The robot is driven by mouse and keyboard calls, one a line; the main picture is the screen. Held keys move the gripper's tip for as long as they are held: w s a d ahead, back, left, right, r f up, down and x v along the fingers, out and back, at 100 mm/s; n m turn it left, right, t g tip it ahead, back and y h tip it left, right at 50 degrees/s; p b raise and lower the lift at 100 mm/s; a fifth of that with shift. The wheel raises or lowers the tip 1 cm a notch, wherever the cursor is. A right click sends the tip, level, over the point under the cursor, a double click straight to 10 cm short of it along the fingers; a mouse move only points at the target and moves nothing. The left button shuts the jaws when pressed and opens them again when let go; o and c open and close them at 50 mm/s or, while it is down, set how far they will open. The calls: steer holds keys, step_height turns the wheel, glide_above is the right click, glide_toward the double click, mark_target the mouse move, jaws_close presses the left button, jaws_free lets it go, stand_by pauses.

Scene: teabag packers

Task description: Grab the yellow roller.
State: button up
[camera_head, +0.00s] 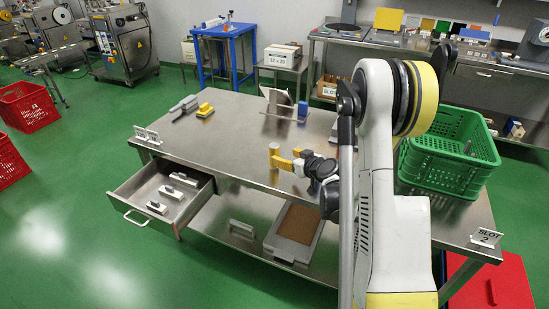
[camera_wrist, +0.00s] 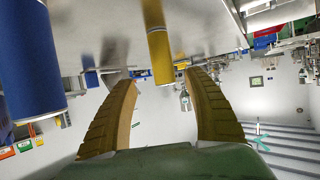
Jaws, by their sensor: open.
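The yellow roller (camera_head: 274,155) stands upright on the steel table, near its front edge. In the wrist view the yellow roller (camera_wrist: 160,45) shows in the gap at the fingertips, with a finger to each side. My gripper (camera_head: 282,159) is low over the table, just right of the roller, its yellow fingers pointing at it. In the wrist view my gripper (camera_wrist: 160,79) is open, and a gap shows on both sides of the roller. I cannot tell how deep the roller sits between the fingers.
A blue roller (camera_head: 303,110) stands farther back; it is large at left in the wrist view (camera_wrist: 30,60). A slanted metal stand (camera_head: 279,103) is beside it. A green crate (camera_head: 447,163) sits at right. An open drawer (camera_head: 158,207) juts out at front left.

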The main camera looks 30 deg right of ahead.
mark_target(277, 154)
steer(key=b+x, duration=0.1)
steer(key=x, duration=0.2)
steer(key=shift+w+f, duration=0.25)
steer(key=shift+w, duration=0.05)
steer(key=x, duration=0.1)
steer(key=b+x, duration=0.1)
steer(key=x, duration=0.1)
steer(key=b+x, duration=0.1)
steer(key=x, duration=0.1)
steer(key=shift+a, duration=0.3)
steer(key=shift+s, duration=0.15)
jaws_close()
